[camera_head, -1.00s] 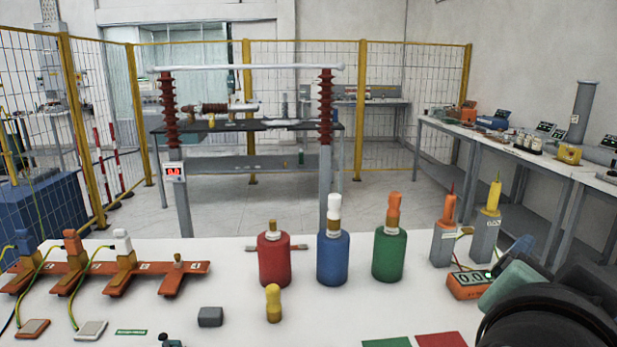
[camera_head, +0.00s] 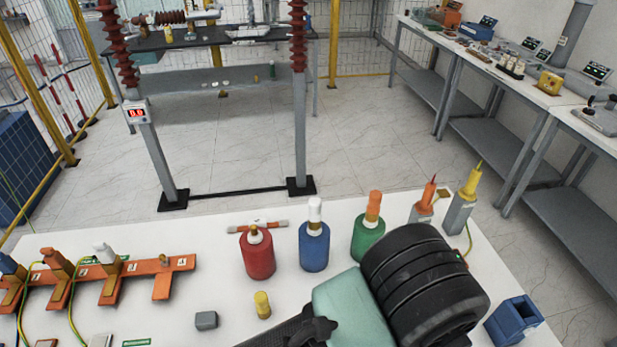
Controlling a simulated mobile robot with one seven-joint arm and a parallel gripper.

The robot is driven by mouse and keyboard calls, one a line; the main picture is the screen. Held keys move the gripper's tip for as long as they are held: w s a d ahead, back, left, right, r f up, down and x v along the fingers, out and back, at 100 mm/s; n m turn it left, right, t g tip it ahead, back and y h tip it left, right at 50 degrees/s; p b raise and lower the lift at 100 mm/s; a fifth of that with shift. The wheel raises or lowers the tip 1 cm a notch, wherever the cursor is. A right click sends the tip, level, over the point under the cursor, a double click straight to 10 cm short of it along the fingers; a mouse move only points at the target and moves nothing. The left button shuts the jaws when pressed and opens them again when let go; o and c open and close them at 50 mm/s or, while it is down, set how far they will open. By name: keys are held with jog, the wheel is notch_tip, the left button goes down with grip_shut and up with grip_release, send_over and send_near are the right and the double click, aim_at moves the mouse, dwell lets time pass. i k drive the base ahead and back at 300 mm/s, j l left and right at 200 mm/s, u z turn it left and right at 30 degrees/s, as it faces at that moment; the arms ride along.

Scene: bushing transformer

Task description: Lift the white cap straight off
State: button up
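A white cap (camera_head: 315,212) stands upright on the neck of the blue bottle (camera_head: 314,247), between the red and green bottles. Another white-topped piece (camera_head: 105,253) stands on the orange rack (camera_head: 178,265) at the left. My arm reaches in from the lower right, in front of the bottles. A black part of it (camera_head: 285,335), perhaps my gripper, shows at the bottom edge, nearer than the blue bottle and apart from the white cap. No fingertips can be made out, so its opening is hidden.
The red bottle (camera_head: 257,257) and the orange-capped green bottle (camera_head: 368,240) flank the blue one. A yellow piece (camera_head: 262,305) and a grey block (camera_head: 206,320) lie in front. Two pointed holders stand right of the green bottle. The white table (camera_head: 200,228) is bare behind the rack.

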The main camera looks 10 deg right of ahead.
aim_at(314, 215)
jog(key=i, duration=1.4)
